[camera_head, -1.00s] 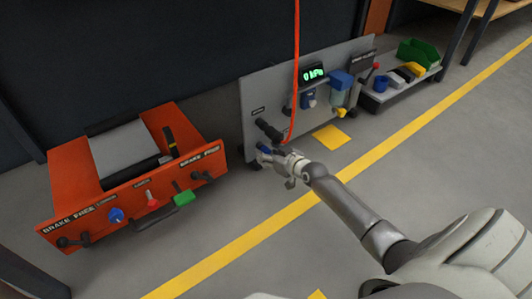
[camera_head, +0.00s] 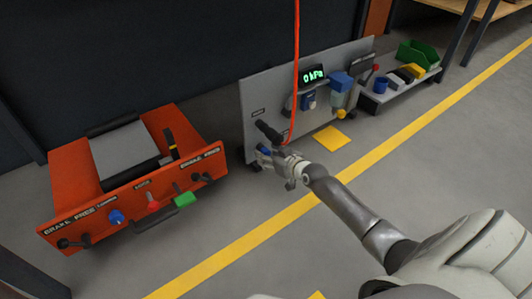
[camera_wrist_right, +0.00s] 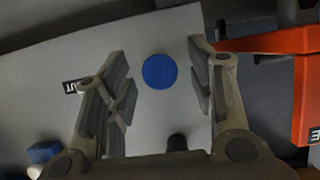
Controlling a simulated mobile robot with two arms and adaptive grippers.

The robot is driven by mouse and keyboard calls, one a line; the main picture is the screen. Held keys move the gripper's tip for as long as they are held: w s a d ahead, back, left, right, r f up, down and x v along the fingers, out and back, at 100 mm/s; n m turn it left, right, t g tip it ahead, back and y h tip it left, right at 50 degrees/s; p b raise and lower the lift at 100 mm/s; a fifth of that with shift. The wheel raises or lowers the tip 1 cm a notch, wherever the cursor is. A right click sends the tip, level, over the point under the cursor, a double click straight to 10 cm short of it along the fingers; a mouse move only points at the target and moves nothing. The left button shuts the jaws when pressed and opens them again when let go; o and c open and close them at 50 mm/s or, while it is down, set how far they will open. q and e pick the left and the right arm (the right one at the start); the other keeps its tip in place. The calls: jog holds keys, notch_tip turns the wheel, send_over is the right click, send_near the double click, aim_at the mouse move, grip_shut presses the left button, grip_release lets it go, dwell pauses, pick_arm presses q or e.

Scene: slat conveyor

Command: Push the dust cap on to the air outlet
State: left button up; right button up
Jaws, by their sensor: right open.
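The dust cap is a round blue disc (camera_wrist_right: 160,71), seen face-on in front of the grey panel in the right wrist view, beside a label ending in "UT". In the head view it is a small blue spot (camera_head: 264,152) at the panel's lower left. The air outlet is hidden behind it, so I cannot tell how far the cap is seated. My right gripper (camera_head: 268,158) is open at the cap. In the wrist view its fingers (camera_wrist_right: 160,85) stand on both sides of the disc, with a gap at each side. My left gripper is not in view.
The grey panel (camera_head: 350,62) carries a dark fitting with an orange hose (camera_head: 297,60), a gauge reading 0 kPa (camera_head: 312,75) and a blue-topped unit (camera_head: 340,87). An orange brake unit (camera_head: 75,215) stands to the left. A tray of bins (camera_head: 400,90) stands right. The floor in front is clear.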

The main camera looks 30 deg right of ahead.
dwell(0.4)
grip_shut()
jog(key=shift+s, duration=0.1)
jog(key=shift+s+d+p, duration=0.2)
jog(key=shift+s+p, duration=1.8)
jog(key=shift+s, duration=0.9)
